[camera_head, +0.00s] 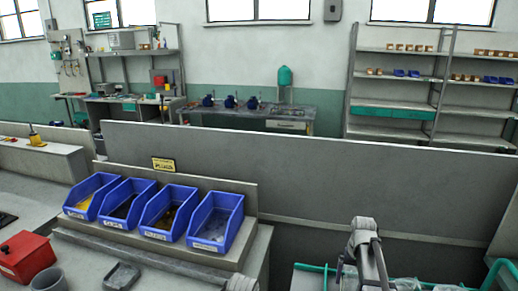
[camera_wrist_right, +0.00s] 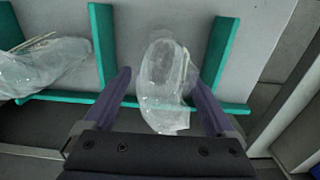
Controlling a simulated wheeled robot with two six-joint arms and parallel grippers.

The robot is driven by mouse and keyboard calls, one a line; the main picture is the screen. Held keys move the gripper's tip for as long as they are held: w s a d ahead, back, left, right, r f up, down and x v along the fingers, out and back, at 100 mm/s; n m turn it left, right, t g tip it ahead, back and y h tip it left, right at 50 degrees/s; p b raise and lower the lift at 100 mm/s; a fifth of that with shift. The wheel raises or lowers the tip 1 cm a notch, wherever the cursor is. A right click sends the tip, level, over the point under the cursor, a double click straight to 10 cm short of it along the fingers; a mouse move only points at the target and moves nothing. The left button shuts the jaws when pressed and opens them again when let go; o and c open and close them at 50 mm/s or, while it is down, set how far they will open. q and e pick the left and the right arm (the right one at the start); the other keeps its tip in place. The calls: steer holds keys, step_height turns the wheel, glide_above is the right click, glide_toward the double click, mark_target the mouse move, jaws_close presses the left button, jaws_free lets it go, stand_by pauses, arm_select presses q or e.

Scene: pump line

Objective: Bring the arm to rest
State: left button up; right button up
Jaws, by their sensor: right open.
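My right gripper (camera_wrist_right: 160,80) is open in the right wrist view, its two dark fingers spread wide. A clear plastic bag (camera_wrist_right: 163,80) with pale contents shows between and beyond the fingers, next to green bars (camera_wrist_right: 104,45). The fingers do not close on the bag; I cannot tell whether they touch it. In the head view my right arm is at the lower right, over the green-framed rack, and its fingertips are hard to make out. My left gripper is not clearly visible.
Another clear bag (camera_wrist_right: 45,65) lies at the left in the wrist view. In the head view, several blue bins (camera_head: 215,222) stand on a ledge at left centre. A red box (camera_head: 27,257) and a grey cup (camera_head: 50,281) are at lower left. A long grey panel (camera_head: 300,175) runs behind.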

mark_target(355, 268)
step_height(355, 268, up, 9)
steer(key=p, duration=0.7)
steer(key=shift+f+p, duration=0.2)
steer(key=shift+p, duration=0.2)
steer(key=shift+w+d, duration=0.1)
steer(key=shift+w, duration=0.05)
steer(key=shift+w+d+f, duration=0.1)
steer(key=shift+w+d, duration=0.1)
steer(key=shift+d, duration=0.05)
